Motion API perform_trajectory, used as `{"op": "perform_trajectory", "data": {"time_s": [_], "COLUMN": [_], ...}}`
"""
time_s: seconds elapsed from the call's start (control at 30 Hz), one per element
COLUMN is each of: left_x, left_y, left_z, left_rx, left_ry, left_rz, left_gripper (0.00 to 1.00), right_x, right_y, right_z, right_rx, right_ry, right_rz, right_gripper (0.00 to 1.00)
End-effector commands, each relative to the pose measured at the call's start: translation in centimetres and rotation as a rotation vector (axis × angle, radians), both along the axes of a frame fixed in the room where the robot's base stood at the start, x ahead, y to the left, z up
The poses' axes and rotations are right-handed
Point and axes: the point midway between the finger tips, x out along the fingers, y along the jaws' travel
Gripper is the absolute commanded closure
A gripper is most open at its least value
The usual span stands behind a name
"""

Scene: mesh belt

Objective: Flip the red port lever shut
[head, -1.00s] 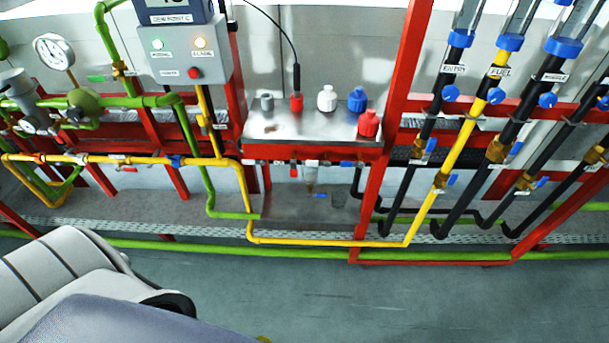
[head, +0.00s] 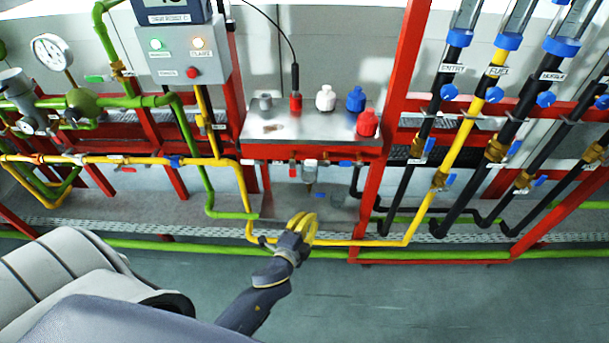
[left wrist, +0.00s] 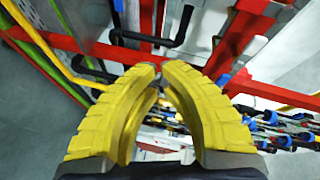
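A small red lever (head: 292,171) hangs under the front of the red-framed steel box (head: 290,151), left of a clear-bodied fitting (head: 309,172). It is too small for me to tell its exact angle. My left gripper (head: 305,220), with yellow fingers, is below the lever and apart from it, in front of the lower yellow pipe. In the left wrist view the curved fingers (left wrist: 161,72) come together at the tips with nothing seen between them. I cannot pick out the red lever in that view. My right gripper is not in view.
A blue lever (head: 346,163) sits right of the fitting, under the same box. Red, white and blue caps stand on the box top. A yellow pipe (head: 330,243) and a green pipe (head: 200,247) run low across the front. The floor in front is clear.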

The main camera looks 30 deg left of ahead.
Motion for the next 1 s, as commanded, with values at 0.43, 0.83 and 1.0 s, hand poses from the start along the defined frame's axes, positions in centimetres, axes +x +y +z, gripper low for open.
{"op": "perform_trajectory", "data": {"time_s": [0.43,0.83,1.0], "left_x": [-0.2,-0.2,0.6], "left_y": [1.1,1.1,1.2], "left_z": [9.4,9.3,9.3], "left_rx": [0.287,0.297,0.297], "left_ry": [-0.145,-0.142,-0.142], "left_rz": [0.037,0.036,0.036], "left_gripper": [1.0,1.0,1.0], "right_x": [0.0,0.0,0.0], "right_y": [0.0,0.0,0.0], "right_z": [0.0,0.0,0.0], "right_rx": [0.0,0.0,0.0], "right_ry": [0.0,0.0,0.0], "right_rz": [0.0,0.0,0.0], "right_gripper": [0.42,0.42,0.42]}}
